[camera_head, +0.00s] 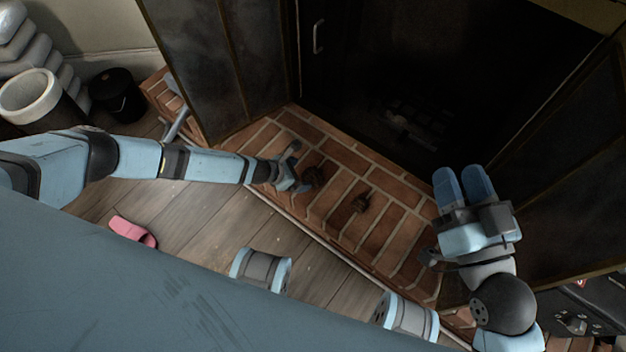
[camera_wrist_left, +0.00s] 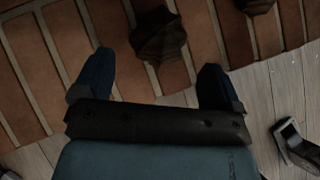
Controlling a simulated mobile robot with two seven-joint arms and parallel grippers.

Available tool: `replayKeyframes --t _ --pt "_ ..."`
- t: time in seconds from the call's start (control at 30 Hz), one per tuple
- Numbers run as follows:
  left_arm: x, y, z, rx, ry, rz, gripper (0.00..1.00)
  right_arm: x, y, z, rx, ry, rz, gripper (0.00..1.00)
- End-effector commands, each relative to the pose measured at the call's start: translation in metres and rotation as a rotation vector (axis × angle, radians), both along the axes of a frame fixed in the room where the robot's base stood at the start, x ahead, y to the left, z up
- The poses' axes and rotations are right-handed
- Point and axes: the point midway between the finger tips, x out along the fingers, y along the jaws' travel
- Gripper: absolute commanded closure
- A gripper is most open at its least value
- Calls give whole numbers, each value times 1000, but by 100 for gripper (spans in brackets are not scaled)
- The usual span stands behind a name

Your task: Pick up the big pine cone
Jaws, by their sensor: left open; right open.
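A dark brown pine cone (camera_head: 315,178) lies on the brick hearth and looks like the bigger of two. It also shows in the left wrist view (camera_wrist_left: 158,35), just beyond and between the fingertips. A second pine cone (camera_head: 359,203) lies to its right, partly cut off at the top of the left wrist view (camera_wrist_left: 255,5). My left gripper (camera_head: 297,168) is open beside the bigger cone, with no cone visibly gripped; its fingers also show in the wrist view (camera_wrist_left: 155,70). My right gripper (camera_head: 463,180) hangs further right, over the hearth's right side, holding nothing visible.
The brick hearth (camera_head: 390,225) fronts a dark fireplace opening (camera_head: 400,60) between dark metal panels. A pink slipper (camera_head: 133,232) lies on the wooden floor (camera_head: 195,215). A black bin (camera_head: 117,95) and a white pot (camera_head: 30,96) stand at upper left.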

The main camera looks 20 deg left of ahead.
Motion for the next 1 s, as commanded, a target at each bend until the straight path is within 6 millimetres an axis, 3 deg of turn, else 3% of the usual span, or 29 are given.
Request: replayKeyframes --t 0.27,0.5,0.87,1.0 --pt "11 -13 -19 -1 1 0 9 1 1 -20 -25 49 16 57" --pt "30 -32 -44 -1 1 0 9 2 4 -54 -76 141 49 57" --pt "36 -37 -47 -1 1 1 9 1 5 -60 -93 170 60 57" --pt "36 -37 -47 -1 1 1 41 1 5 -60 -93 170 60 57"
